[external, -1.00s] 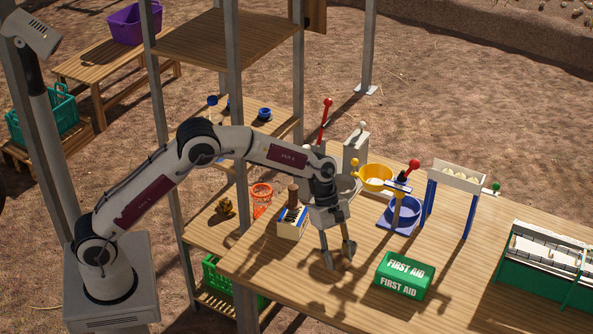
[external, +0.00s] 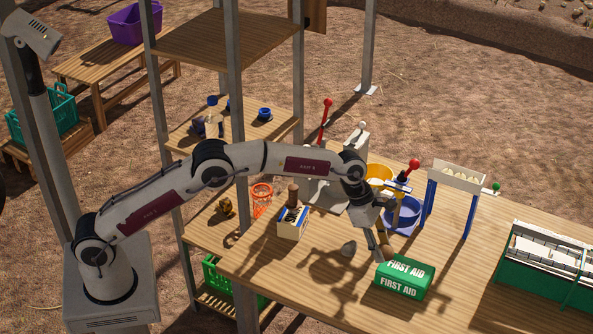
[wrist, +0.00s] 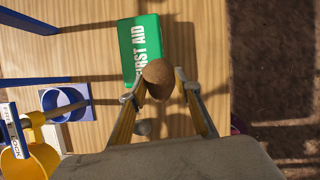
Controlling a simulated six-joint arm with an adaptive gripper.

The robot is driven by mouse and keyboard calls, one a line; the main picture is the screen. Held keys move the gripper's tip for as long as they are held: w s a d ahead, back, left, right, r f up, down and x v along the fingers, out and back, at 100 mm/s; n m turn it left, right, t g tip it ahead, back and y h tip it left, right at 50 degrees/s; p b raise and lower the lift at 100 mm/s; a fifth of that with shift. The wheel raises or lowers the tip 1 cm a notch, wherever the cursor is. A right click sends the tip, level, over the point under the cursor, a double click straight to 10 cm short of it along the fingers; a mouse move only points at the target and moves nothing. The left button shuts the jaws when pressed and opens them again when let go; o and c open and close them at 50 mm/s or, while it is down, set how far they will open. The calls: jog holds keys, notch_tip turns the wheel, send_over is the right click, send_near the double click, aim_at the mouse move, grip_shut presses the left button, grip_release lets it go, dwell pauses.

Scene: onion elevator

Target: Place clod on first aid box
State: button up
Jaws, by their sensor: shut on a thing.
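The green first aid box (external: 404,278) lies on the wooden table, its white lettering up. It also shows in the wrist view (wrist: 139,42). My gripper (external: 382,252) is at the box's back-left edge in the external view. In the wrist view my gripper (wrist: 160,88) is shut on a brown, rounded clod (wrist: 158,78). The clod is hard to make out in the external view. I cannot tell the exact gap between clod and box.
A grey stone-like lump (external: 348,249) lies on the table left of the box. A blue bowl stand (external: 404,213), a yellow bowl (external: 378,176) and a small box with a brown handle (external: 292,222) stand behind. A green-framed rack (external: 545,262) is at right.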

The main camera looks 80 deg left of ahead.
aim_at(386, 268)
jog(key=shift+w+a+r+n+t+y, duration=0.15)
jog(key=shift+w+r+n, duration=0.15)
jog(key=shift+r+n, duration=0.2)
jog(key=shift+w+a+r+n+t+y, duration=0.15)
jog(key=shift+w+r+n, duration=0.15)
jog(key=shift+n, duration=0.2)
jog(key=shift+r+n, duration=0.1)
jog(key=shift+n, duration=0.6)
jog(key=shift+y, duration=0.3)
jog(key=shift+w+a+f, duration=0.1)
jog(key=shift+f, duration=1.85)
jog(key=shift+f, duration=2.05)
jog(key=shift+f, duration=0.1)
